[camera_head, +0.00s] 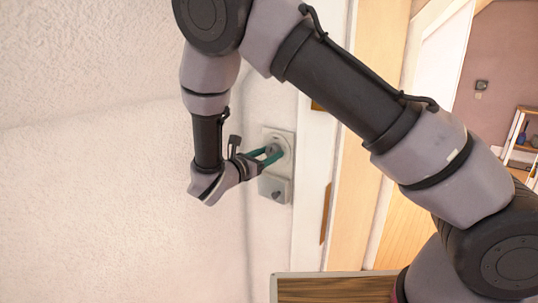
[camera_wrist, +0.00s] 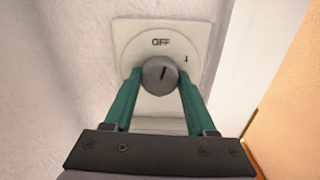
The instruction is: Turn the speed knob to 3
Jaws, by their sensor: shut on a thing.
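The speed knob (camera_wrist: 160,76) is a round grey dial on a pale square wall plate (camera_wrist: 205,35). The plate has "OFF" printed above the knob and a small mark, perhaps "1", at its upper right. The knob's dark pointer line points up and slightly right, between these two. Other markings are hidden or not readable. My gripper (camera_wrist: 158,82) has its green fingers on either side of the knob and is shut on it. In the head view my gripper (camera_head: 272,155) reaches from the left to the knob (camera_head: 275,150) on the upper plate.
A second plate (camera_head: 275,188) with a small dark knob or switch sits just below the first. A white door frame (camera_head: 313,180) stands close to the right. A wooden surface (camera_head: 335,289) is below. Textured wall lies to the left.

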